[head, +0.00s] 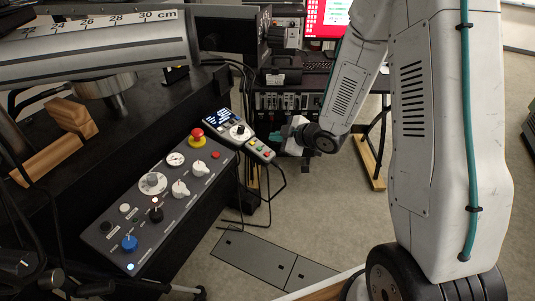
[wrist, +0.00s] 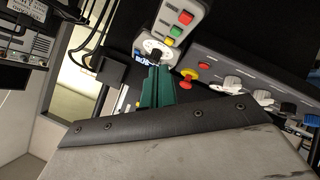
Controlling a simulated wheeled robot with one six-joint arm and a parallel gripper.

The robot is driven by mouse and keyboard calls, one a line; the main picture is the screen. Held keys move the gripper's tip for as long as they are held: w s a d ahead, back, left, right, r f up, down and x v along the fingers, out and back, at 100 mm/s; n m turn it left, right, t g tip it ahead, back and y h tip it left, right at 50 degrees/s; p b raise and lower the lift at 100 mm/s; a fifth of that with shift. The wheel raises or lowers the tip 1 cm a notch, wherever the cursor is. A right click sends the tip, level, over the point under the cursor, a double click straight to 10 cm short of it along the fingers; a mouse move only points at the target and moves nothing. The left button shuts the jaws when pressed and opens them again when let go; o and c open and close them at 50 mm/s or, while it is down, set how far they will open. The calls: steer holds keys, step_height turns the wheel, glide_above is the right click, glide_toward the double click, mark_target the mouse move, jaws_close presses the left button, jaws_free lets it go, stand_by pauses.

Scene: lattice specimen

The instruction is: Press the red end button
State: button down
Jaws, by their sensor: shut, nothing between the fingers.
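A small grey handset (head: 260,151) with a short row of coloured buttons sits at the right end of the control panel. Its red button (wrist: 186,17) is at the outer end of the row in the wrist view, beside a green button (wrist: 176,31) and an orange-yellow one (wrist: 168,42). My gripper (head: 291,128) is to the right of the handset in the head view, apart from it. In the wrist view the teal fingers (wrist: 157,86) are shut and empty, and they point toward the dial unit and handset. No contact is visible.
The dark sloping control panel (head: 120,222) carries a red mushroom button on a yellow collar (head: 197,137), a small red button (head: 215,155) and several knobs. A dial unit with a display (head: 226,123) adjoins the handset. Cables hang below. Open floor (head: 310,215) lies to the right.

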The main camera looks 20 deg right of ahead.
mark_target(267, 154)
steer(key=shift+w+a+f, duration=0.15)
steer(key=shift+f, duration=0.7)
steer(key=shift+w+a+f, duration=0.2)
steer(key=shift+f, duration=0.7)
steer(key=shift+w+a+f, duration=0.15)
steer(key=shift+f, duration=0.7)
steer(key=shift+f, duration=0.35)
